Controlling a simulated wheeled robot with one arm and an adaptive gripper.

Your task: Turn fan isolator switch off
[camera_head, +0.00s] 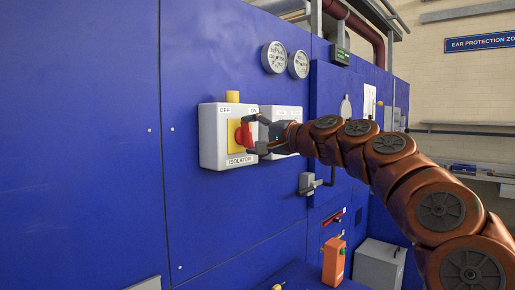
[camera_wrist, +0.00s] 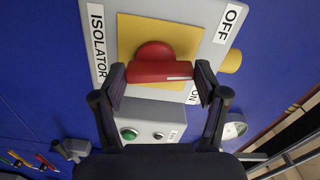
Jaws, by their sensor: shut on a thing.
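The fan isolator is a light grey box (camera_head: 212,150) on the blue machine wall, labelled ISOLATOR, with OFF at its upper left and a yellow plate (camera_head: 234,146). Its red switch handle (camera_head: 243,135) stands out from the yellow plate. In the wrist view the red handle (camera_wrist: 160,72) lies across the picture between the two dark fingers, with a white mark toward its right end, near the ON label (camera_wrist: 194,97). The OFF label (camera_wrist: 233,22) is at the upper right there. My gripper (camera_head: 257,134) is shut on the handle, reaching in from the right.
A second grey box with a green button (camera_wrist: 129,134) sits beside the isolator. Two round gauges (camera_head: 286,60) are above. A door latch (camera_head: 309,184) is to the lower right. An orange box (camera_head: 334,261) stands low in front. The wall left of the isolator is clear.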

